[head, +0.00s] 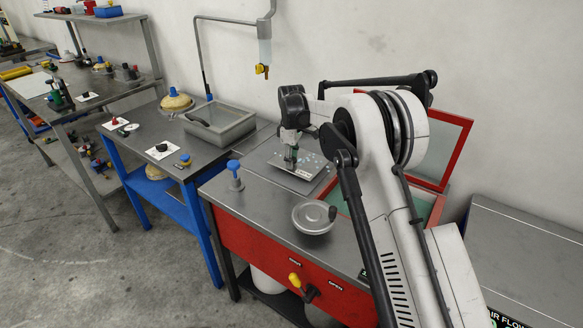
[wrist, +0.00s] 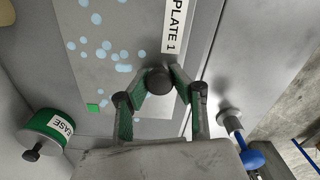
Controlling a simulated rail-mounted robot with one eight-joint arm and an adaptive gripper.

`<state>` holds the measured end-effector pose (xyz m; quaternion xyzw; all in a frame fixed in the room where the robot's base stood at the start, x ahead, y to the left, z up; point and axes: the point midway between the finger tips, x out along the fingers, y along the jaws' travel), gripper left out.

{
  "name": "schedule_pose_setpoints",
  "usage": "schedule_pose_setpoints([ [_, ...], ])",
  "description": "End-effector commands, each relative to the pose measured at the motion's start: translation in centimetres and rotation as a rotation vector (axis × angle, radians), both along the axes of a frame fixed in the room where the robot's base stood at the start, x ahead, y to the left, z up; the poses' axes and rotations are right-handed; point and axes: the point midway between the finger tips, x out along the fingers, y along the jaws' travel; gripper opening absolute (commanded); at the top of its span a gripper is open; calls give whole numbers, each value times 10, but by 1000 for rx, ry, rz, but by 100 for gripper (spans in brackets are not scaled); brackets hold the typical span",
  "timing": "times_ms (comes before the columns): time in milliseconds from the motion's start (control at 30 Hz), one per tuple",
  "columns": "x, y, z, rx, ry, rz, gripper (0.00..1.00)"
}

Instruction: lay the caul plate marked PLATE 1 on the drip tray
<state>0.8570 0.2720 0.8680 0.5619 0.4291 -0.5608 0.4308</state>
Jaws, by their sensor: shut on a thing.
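The caul plate (head: 306,183) is a flat grey sheet with pale blue spots, below my gripper (head: 291,160) in the head view. In the wrist view, the plate (wrist: 110,75) carries a white label reading PLATE 1 and a dark round knob. My gripper (wrist: 160,95) is shut on that knob, its green-padded fingers on either side. I cannot tell whether the plate touches the surface below. I cannot pick out the drip tray with certainty; a grey open basin (head: 235,130) stands on the bench to the left.
A green tin (wrist: 48,133) with a partly readable label stands beside the plate. A blue-topped post (head: 235,175) and a round silver dish (head: 312,216) stand on the red-fronted bench. A red-framed lid (head: 450,150) is raised behind my arm.

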Motion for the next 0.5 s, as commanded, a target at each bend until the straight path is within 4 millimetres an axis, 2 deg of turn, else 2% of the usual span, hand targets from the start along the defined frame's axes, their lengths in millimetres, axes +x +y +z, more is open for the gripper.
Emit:
schedule_pose_setpoints([
  [200, 0, 0, -27, 0, 0, 0, 0],
  [500, 0, 0, -31, 0, 0, -1, 0],
])
